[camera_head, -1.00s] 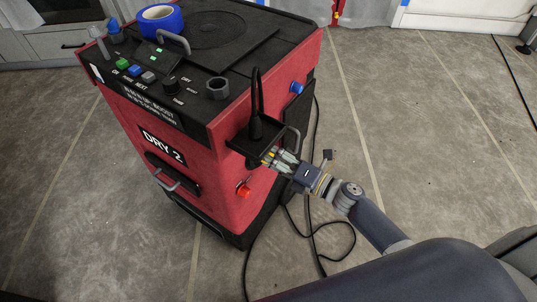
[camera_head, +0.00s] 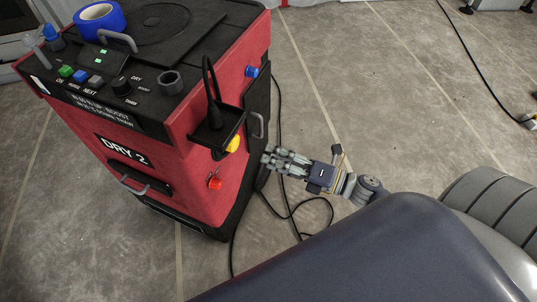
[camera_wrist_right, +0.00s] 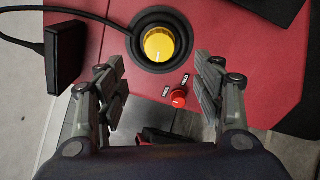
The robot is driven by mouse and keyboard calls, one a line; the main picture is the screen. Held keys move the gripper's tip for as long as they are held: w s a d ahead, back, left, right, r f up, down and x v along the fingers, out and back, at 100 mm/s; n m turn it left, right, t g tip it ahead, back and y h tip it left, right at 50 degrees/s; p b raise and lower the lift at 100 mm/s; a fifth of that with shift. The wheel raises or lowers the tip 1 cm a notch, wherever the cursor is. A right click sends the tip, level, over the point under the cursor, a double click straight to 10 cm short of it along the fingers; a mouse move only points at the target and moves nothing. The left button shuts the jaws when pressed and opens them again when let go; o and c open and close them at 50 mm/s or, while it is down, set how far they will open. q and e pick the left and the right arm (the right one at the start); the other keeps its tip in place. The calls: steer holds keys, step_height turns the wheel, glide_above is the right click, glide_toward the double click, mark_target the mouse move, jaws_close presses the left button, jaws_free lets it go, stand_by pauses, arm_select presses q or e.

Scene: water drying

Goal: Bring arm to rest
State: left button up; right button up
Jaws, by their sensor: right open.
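My right gripper (camera_head: 268,160) is open and empty beside the right side of the red drying machine (camera_head: 190,125), apart from it in the head view. In the right wrist view its two fingers (camera_wrist_right: 165,85) are spread, with the machine's red panel beyond them. A yellow knob (camera_wrist_right: 160,44) in a black round recess and a small red knob (camera_wrist_right: 179,98) sit on that panel. The yellow knob (camera_head: 233,144) also shows below a black holder in the head view. My left gripper is in neither view.
The black holder (camera_head: 218,128) juts from the machine's corner with a black antenna-like rod. A metal handle (camera_head: 260,126) sticks out close to my gripper. A black cable (camera_head: 290,213) lies looped on the floor. Blue tape (camera_head: 97,17) lies on top. The floor to the right is largely clear.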

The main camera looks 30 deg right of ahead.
steer(key=shift+f, duration=0.1)
stand_by(0.4)
steer(key=s+a+f+n+g+h, duration=0.2)
steer(key=s+f+n+g, duration=0.25)
steer(key=f+n, duration=0.6)
steer(key=s+a+f+n+g+h, duration=0.1)
steer(key=s+f+n+g+h, duration=0.3)
steer(key=f+n, duration=0.65)
steer(key=s+a+f+n+g+h, duration=0.1)
steer(key=s+a+f+n+g, duration=0.1)
steer(key=s+f+n, duration=0.65)
steer(key=s+d+f+n+g+h, duration=0.1)
steer(key=d+f+n+h, duration=0.35)
steer(key=n, duration=0.95)
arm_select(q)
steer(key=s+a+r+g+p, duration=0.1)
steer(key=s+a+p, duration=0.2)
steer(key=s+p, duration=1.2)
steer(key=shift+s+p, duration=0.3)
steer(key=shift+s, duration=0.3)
arm_select(e)
steer(key=s+d+g, duration=0.1)
steer(key=s+d, duration=0.1)
steer(key=s, duration=1.4)
steer(key=shift+s+r, duration=0.15)
steer(key=shift+r, duration=0.3)
steer(key=shift+n+g, duration=0.25)
steer(key=shift+c, duration=0.6)
